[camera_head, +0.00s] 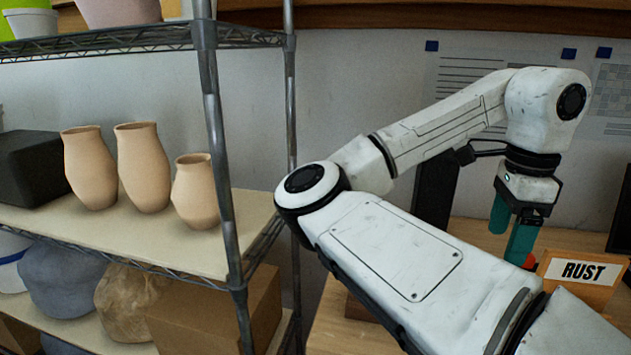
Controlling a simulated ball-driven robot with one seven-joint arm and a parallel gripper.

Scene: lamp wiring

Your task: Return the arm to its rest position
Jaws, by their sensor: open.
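My white arm reaches from the lower right, bends at an elbow at the middle of the picture and comes back to a wrist at the upper right. My gripper (513,232) hangs below the wrist with its teal fingers pointing down. The two fingers are apart, and I see nothing held between them. It hangs over the wooden table (478,235), just left of a sign reading RUST (582,273). A small red thing (529,261) shows behind the right fingertip, partly hidden. I cannot tell whether the finger touches it.
A metal wire shelf (222,170) stands at the left, close to my elbow. It holds several clay vases (142,167), a black box (38,167), and wrapped bundles and a cardboard box (205,318) below. A dark upright panel (436,188) stands behind my arm. Papers hang on the wall.

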